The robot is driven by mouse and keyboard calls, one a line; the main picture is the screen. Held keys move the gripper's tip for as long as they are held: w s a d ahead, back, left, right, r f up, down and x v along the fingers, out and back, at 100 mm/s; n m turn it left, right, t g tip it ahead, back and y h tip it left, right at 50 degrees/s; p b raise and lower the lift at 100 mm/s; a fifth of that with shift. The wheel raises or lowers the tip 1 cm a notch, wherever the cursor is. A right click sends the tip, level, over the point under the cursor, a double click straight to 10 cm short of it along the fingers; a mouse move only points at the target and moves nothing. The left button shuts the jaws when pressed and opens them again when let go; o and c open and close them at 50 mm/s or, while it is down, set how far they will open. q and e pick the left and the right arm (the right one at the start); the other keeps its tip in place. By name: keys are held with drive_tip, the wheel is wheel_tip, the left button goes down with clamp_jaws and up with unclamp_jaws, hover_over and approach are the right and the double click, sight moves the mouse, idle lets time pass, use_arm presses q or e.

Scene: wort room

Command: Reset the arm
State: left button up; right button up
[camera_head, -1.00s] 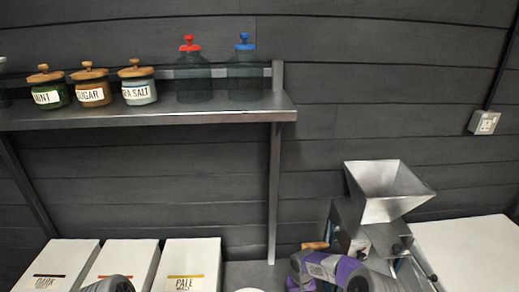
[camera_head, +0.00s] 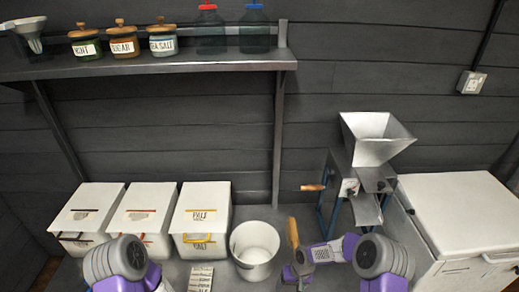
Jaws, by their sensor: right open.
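My right arm comes in from the lower right, and its gripper (camera_head: 291,274) is low in the picture, just right of the white bucket (camera_head: 255,268). It is open. An upright wooden piece (camera_head: 292,233) shows right behind the gripper; I cannot tell whether they touch. My left arm shows at the lower left in front of the white bins, but its gripper is out of the picture.
White bins (camera_head: 201,222) stand at the back left. A printed card (camera_head: 201,279) lies in front. A grain mill with a steel hopper (camera_head: 372,148) and a white chest (camera_head: 465,215) stand right. A shelf (camera_head: 150,68) above holds jars (camera_head: 123,47) and bottles.

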drive_tip(key=s+a+m+t+y, duration=0.1)
drive_tip(key=s+m, duration=0.2)
drive_tip(key=s, duration=1.8)
drive_tip(key=shift+s+f+y+p, duration=0.3)
drive_tip(key=shift+s+f, duration=0.1)
